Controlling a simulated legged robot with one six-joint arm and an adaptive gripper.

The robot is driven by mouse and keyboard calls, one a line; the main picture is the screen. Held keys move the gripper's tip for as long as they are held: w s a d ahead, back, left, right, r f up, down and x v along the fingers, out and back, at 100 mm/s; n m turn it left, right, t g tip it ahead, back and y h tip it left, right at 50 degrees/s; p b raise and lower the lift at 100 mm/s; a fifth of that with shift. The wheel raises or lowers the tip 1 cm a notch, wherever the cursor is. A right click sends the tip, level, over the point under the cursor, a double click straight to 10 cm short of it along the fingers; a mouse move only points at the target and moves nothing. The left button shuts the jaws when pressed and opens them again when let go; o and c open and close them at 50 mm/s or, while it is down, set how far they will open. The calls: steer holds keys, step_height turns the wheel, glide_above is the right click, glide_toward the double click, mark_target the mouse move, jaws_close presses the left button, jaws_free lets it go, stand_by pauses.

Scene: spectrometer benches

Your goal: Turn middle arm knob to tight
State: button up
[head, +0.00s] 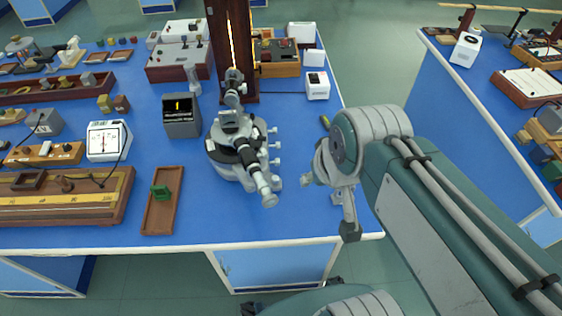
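The spectrometer (229,170) stands on the blue bench, a grey and black round instrument with a telescope tube (258,178) pointing toward the front right. Several small silver knobs (274,145) stick out from its right side, one above another. Which is the middle arm knob, and how tight it is, I cannot tell. My gripper (329,207) is to the right of the knobs, apart from them, near the bench's front right corner. Its two fingers are spread, one pointing left toward the instrument and one downward, with nothing visible between them.
A brown wooden tray (163,201) with a green piece lies left of the spectrometer. A dark display box (182,115) and a tall brown lamp housing (231,45) stand behind it. A small dark-green item (325,122) lies near the right edge. An aisle separates another bench (455,90).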

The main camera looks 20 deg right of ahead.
steer(key=shift+w+a+f+g+y, duration=0.5)
steer(key=shift+w+a+f+g, duration=0.1)
steer(key=shift+w+f+g, duration=0.35)
steer(key=m+y, duration=0.9)
steer(key=y, duration=0.2)
glide_toward(280, 169)
steer(key=s+a+r, duration=0.5)
steer(key=s+r, duration=0.1)
steer(key=r, duration=0.2)
steer(key=w+d+f+m+t, duration=0.1)
steer(key=f, duration=0.1)
steer(key=w+d+f+m+t, duration=0.1)
steer(key=d+f+t, duration=0.1)
steer(key=w+d+f+m+t, duration=0.1)
steer(key=d+f, duration=0.1)
steer(key=shift+d+f+m+y, duration=0.25)
steer(key=shift+m+y, duration=0.15)
steer(key=x, duration=1)
steer(key=shift+w+a+r, duration=0.1)
steer(key=shift+w+a, duration=0.2)
steer(key=shift+a, duration=0.05)
jaws_close()
